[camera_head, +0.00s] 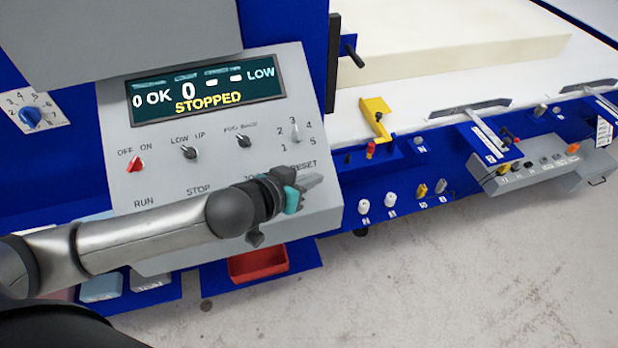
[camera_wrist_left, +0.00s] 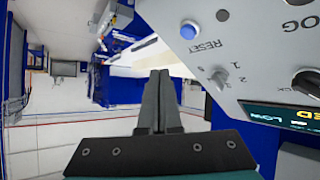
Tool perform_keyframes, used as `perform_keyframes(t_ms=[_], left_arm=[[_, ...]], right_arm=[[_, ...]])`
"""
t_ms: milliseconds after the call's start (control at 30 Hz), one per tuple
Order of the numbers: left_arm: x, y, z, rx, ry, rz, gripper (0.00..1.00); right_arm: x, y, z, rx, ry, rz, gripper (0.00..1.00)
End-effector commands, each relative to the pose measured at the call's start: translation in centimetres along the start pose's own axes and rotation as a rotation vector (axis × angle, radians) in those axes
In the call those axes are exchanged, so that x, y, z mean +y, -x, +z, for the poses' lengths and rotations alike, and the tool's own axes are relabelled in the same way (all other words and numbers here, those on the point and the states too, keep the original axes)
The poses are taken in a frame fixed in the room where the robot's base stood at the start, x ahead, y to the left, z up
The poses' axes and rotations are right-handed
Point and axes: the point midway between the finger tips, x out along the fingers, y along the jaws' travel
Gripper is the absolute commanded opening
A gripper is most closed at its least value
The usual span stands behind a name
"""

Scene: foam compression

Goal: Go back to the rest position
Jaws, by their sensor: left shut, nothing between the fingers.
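My left gripper (camera_head: 310,183) is in front of the lower right part of the grey control panel (camera_head: 220,170). Its fingers are shut with nothing between them, as the left wrist view also shows (camera_wrist_left: 160,85). My forearm and gripper cover part of the panel's lower button row, near the RUN, STOP and RESET labels. The panel display (camera_head: 205,92) reads "STOPPED", "0 OK" and "LOW". In the left wrist view, a blue button (camera_wrist_left: 188,31) by the RESET label is to the right of the fingers, apart from them. My right gripper is not in view.
The panel has a red OFF/ON switch (camera_head: 135,163) and several knobs. A red bin (camera_head: 258,263) sits below it. A cream foam block (camera_head: 455,55) lies on the white bed at the back right. A yellow lever (camera_head: 376,113) stands on the blue frame. Grey floor (camera_head: 430,290) is clear at front right.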

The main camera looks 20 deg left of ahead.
Motion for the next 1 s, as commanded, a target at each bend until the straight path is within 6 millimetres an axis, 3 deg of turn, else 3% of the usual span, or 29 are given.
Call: perform_keyframes(t_ms=[500,667,833,1000], left_arm=[[0.0,0.0,0.0,-0.001,0.0,0.0,0.0],[1.2,0.4,0.7,-0.021,0.001,-0.019,0.0],[2.8,2.3,3.0,-0.119,0.001,-0.094,0.0],[2.5,5.7,6.8,-0.3,-0.001,-0.175,0.0]], right_arm=[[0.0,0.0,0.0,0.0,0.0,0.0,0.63],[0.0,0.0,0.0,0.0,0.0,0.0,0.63],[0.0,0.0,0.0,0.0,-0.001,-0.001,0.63],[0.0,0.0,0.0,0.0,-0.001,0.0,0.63]])
